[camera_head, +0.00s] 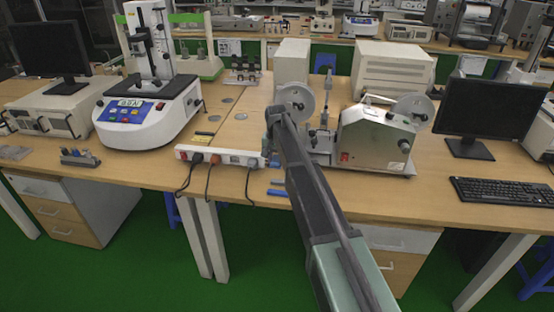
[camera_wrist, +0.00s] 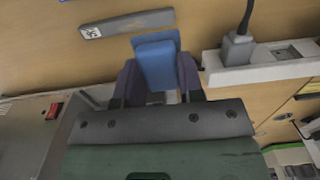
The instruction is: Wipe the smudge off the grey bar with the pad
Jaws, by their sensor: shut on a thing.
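My gripper (camera_wrist: 157,75) is shut on a blue pad (camera_wrist: 155,58), which stands out between its two dark fingers in the wrist view. The grey bar (camera_wrist: 135,20) lies on the wooden bench just beyond the pad, slightly tilted in the picture. A dark smudge (camera_wrist: 90,32) shows on the paler left end of the bar. The pad looks close to the bar's lower edge; I cannot tell whether they touch. In the head view my gripper (camera_head: 270,146) points down near the bench's front edge, and the bar is too small to make out surely.
A white power strip (camera_head: 220,156) with plugged cables lies left of my gripper; it shows at right in the wrist view (camera_wrist: 270,68). A reel machine (camera_head: 375,140) stands close on the right. Another blue piece (camera_head: 277,193) lies at the front edge.

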